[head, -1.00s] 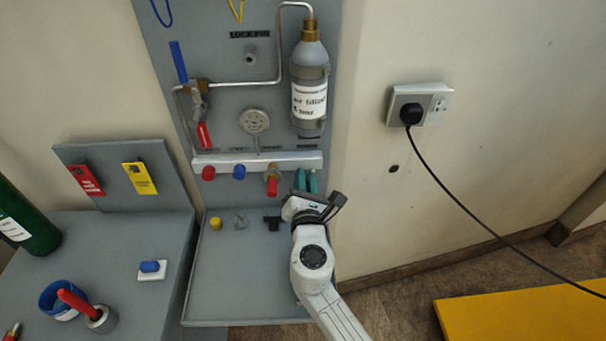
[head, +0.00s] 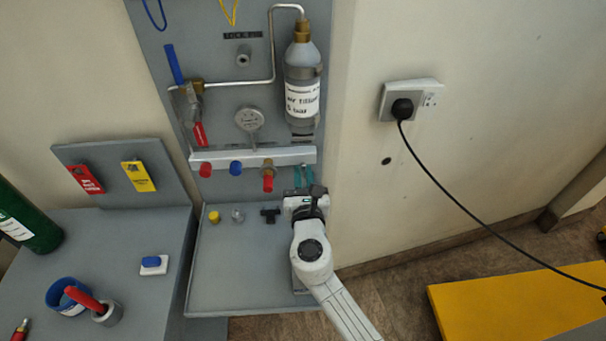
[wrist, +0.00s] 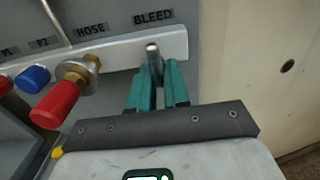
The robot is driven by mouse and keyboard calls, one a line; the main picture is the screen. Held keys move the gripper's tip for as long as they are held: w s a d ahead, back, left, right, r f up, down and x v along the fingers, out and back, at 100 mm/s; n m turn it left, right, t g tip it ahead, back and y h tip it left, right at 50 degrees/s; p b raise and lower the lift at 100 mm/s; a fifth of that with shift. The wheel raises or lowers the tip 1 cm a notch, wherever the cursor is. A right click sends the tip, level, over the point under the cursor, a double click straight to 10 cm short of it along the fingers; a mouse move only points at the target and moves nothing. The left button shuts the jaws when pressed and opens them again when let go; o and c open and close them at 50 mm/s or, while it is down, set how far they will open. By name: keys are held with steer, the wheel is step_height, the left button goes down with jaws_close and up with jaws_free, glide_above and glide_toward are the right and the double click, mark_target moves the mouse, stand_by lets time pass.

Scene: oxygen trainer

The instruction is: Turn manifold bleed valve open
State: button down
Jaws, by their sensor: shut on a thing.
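The bleed valve (wrist: 152,50) shows in the wrist view as a short metal stem on the pale manifold bar, just under the BLEED label (wrist: 153,17). My gripper's teal fingers (wrist: 159,78) are shut on it, one on each side. In the head view my gripper (head: 304,175) is at the right end of the manifold bar (head: 225,161), and its fingers hide the valve. Most of the valve's lower part is hidden between the fingers.
A brass hose fitting with a red cap (wrist: 57,104) stands close left of my fingers, with a blue knob (wrist: 33,79) beyond it. A tray (head: 245,285) with small parts lies below. A gas bottle (head: 302,85) hangs above. Bare wall lies to the right.

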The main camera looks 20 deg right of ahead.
steer(key=shift+f, duration=0.2)
steer(key=c, duration=1.2)
jaws_free()
steer(key=shift+r, duration=0.1)
steer(key=v, duration=1)
steer(key=shift+s+a, duration=0.15)
steer(key=shift+s, duration=0.25)
